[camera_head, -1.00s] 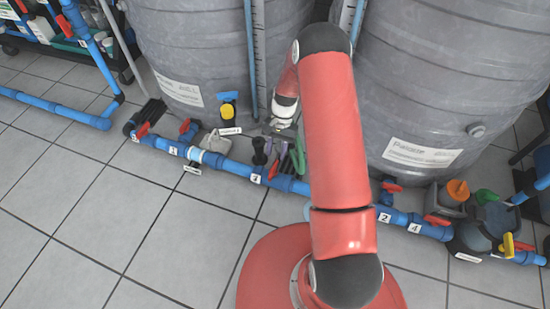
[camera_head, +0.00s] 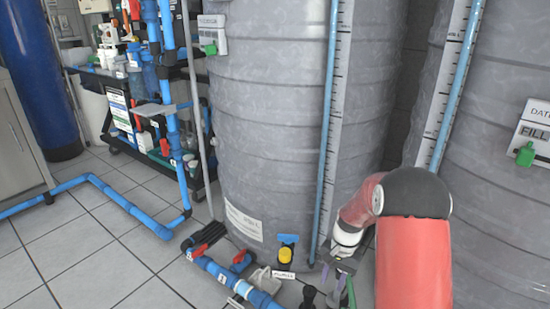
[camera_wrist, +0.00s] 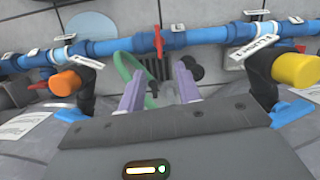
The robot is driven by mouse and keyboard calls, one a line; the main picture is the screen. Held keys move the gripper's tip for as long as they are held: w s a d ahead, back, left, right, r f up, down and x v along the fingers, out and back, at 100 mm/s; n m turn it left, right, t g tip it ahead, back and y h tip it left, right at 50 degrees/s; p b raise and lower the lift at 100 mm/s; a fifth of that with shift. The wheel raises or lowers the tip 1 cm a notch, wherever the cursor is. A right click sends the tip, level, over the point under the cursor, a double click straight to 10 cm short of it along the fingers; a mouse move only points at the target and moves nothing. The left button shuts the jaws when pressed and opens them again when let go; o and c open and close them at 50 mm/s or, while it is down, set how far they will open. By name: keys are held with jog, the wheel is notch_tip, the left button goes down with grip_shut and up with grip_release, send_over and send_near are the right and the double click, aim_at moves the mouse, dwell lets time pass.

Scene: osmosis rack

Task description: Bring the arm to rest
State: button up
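My red arm (camera_head: 412,262) shows at the lower right of the head view, bent at a dark joint and reaching down in front of the large grey tanks. My gripper (camera_head: 342,280) is small there, low near the floor pipes and partly cut off by the frame. In the wrist view my gripper (camera_wrist: 160,94) has two purple fingers standing apart, with no object clearly held between them. A green curved part (camera_wrist: 135,72) and a dark grille lie behind the fingers. A blue pipe (camera_wrist: 105,47) with a red valve handle (camera_wrist: 158,42) runs across just beyond.
An orange-capped fitting (camera_wrist: 68,82) and a yellow-capped fitting (camera_wrist: 290,69) flank the fingers. A grey tank (camera_head: 270,130) stands left of the arm, another (camera_head: 490,200) at right. A pipe rack (camera_head: 165,100) stands behind. Open tiled floor (camera_head: 90,255) lies at left.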

jog(key=s+a+r+n+t+h+p, duration=0.15)
jog(key=s+r, duration=0.25)
jog(key=r, duration=0.7)
jog(key=s+r+n+t+p, duration=0.15)
jog(key=s+r, duration=0.25)
jog(key=r, duration=0.7)
jog(key=s+r+n+t+p, duration=0.1)
jog(key=s+r+t+p, duration=0.1)
jog(key=s+r, duration=0.4)
jog(key=s+r+n+t+p, duration=0.2)
jog(key=s+r, duration=0.4)
jog(key=s, duration=0.5)
jog(key=shift+a+t, duration=0.3)
jog(key=shift+t, duration=0.1)
jog(key=shift+d+r, duration=0.15)
